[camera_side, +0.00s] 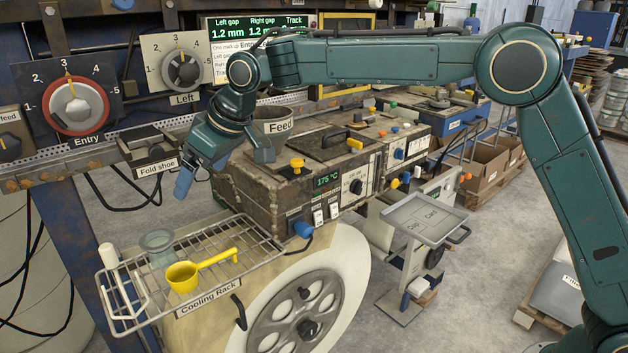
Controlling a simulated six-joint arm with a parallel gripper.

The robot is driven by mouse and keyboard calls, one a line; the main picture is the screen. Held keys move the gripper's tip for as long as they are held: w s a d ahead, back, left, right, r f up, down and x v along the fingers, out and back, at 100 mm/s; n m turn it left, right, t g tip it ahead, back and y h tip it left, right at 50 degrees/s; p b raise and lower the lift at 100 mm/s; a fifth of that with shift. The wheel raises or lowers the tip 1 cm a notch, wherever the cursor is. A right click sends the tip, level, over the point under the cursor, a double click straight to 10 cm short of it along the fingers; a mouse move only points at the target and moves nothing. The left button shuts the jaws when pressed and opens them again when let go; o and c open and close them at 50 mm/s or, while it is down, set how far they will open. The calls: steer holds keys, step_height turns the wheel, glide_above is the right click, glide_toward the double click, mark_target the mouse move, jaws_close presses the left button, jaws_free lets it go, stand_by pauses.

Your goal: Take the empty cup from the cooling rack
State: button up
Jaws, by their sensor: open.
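The cooling rack (207,297) is a wire shelf at the lower left. A translucent grey-green cup (157,246) stands upright on its left part and looks empty. A yellow ladle (185,277) lies on the rack just right of and in front of the cup, its handle pointing right. My gripper (222,168) is open with nothing between its fingers. It is above and to the right of the cup, near the left end of the machine, and apart from the cup.
A machine (300,185) with knobs and a 175 °C display stands right of the rack. A grey pot labelled Feed (279,113) is behind my gripper. The fold shoe (153,158) is above the rack. A grey card tray (425,215) stands right.

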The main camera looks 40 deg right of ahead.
steer(key=shift+n, duration=0.3)
steer(key=a+f, duration=0.1)
steer(key=w+a+f, duration=0.2)
steer(key=a, duration=0.1)
steer(key=shift+a+f, duration=0.1)
steer(key=shift+w, duration=0.1)
glide_toward(160, 233)
steer(key=shift+s+a+f, duration=0.3)
steer(key=shift+a+f, duration=0.1)
steer(key=shift+f, duration=0.15)
steer(key=shift+s+a+f, duration=0.25)
steer(key=shift+a+f, duration=0.15)
steer(key=shift+f, duration=0.15)
steer(key=shift+f, duration=0.1)
steer(key=shift+x, duration=2.5)
steer(key=shift+w+a, duration=0.1)
steer(key=shift+w, duration=0.05)
steer(key=shift+c, duration=0.2)
steer(key=c, duration=1)
